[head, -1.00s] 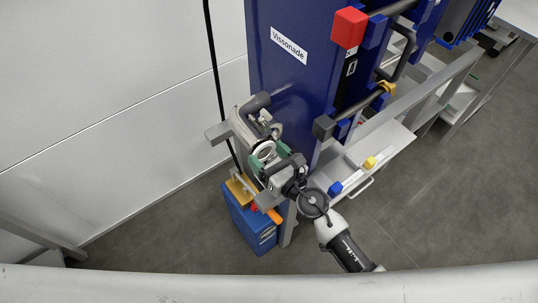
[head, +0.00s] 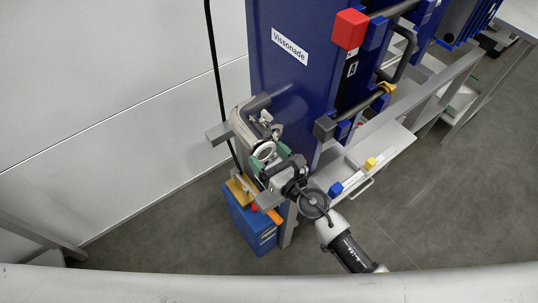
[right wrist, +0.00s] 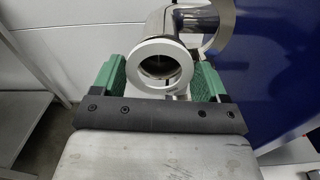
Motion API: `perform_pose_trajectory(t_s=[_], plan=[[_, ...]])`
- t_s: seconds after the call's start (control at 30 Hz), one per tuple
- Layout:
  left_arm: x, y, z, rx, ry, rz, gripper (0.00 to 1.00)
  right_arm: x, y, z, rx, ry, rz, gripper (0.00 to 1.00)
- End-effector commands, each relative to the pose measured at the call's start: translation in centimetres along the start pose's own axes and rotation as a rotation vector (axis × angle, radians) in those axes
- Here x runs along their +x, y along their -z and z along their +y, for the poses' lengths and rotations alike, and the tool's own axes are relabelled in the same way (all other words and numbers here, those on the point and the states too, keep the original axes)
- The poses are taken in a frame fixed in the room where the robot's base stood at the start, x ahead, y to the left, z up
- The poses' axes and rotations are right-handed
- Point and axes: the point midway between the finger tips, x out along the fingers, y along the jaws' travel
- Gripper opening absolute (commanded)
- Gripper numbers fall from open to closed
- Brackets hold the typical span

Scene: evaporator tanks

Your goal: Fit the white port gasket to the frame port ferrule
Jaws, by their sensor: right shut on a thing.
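My right gripper (head: 268,160) reaches in from the lower right in the head view, beside the blue frame. Its green-padded fingers are shut on the white port gasket (head: 257,154), a flat ring. In the right wrist view the gasket (right wrist: 132,72) sits between the green pads and faces the camera. A steel pipe end (right wrist: 165,22) lies directly behind the ring, and a dark opening shows through its hole. The ferrule face is mostly hidden by the gasket, so I cannot tell whether they touch. My left gripper is not in view.
The blue frame (head: 285,85) stands close beside the gripper. A steel pipe bend (head: 239,122) is just beyond it. A grey shelf (head: 372,150) is to the right. A wall is at left.

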Motion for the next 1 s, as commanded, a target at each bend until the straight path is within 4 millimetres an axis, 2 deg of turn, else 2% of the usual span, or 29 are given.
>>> perform_pose_trajectory(t_s=[0.97, 1.0], plan=[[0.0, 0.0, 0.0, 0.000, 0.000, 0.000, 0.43, 1.8, 0.0, 0.0, 0.000, 0.001, 0.000, 0.52], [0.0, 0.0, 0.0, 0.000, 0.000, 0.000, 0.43, 1.9, 0.0, -0.1, 0.000, 0.001, 0.000, 0.76]])
